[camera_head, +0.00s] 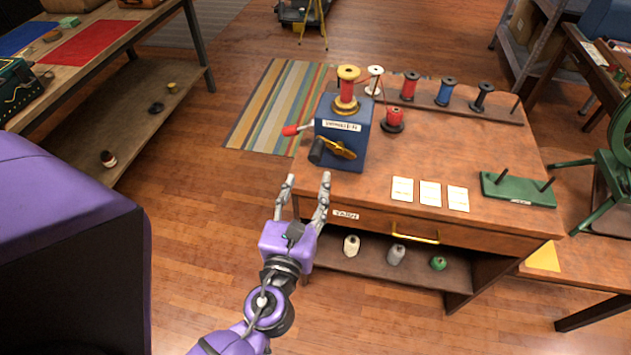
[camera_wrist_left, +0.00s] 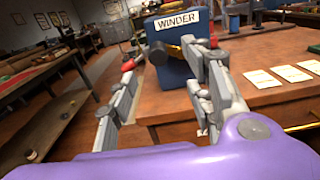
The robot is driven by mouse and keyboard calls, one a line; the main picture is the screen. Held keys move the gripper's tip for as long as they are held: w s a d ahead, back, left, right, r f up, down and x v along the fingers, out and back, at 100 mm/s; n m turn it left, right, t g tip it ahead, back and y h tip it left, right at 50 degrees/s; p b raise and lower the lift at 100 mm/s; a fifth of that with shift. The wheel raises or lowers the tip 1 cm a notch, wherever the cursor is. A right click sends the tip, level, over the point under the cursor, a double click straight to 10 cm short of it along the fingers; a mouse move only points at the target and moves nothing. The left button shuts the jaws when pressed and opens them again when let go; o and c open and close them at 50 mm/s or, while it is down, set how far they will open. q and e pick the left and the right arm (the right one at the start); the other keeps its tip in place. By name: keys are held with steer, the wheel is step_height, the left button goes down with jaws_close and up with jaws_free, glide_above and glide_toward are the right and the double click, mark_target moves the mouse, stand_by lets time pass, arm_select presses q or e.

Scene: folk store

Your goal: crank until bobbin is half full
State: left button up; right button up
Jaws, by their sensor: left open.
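The blue winder box (camera_head: 342,130) stands at the near left corner of the wooden table (camera_head: 450,160). A bobbin (camera_head: 347,88) with red thread and yellow flanges stands upright on its top. A red-handled lever (camera_head: 292,130) sticks out to the left of the box. A brass crank arm (camera_head: 342,149) with a dark knob (camera_head: 316,152) is on its front face. My left gripper (camera_head: 307,178) is open and empty, just in front of the table edge, short of the crank. In the left wrist view the winder (camera_wrist_left: 178,55) shows beyond the fingers, which partly hide its crank. My right gripper is not in view.
Several spools (camera_head: 447,90) stand in a rack at the back. Cards (camera_head: 430,193) and a green peg stand (camera_head: 517,190) lie to the right. A drawer handle (camera_head: 415,237) juts from the front. Floor left is clear.

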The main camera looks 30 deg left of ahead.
mark_target(314, 160)
arm_select(q)
steer(key=p+x, duration=0.2)
steer(key=x, duration=0.8)
steer(key=shift+a, duration=0.15)
steer(key=shift+w, duration=0.15)
steer(key=shift+p, duration=0.3)
steer(key=shift+f, duration=0.1)
steer(key=shift+c, duration=0.5)
steer(key=c, duration=1)
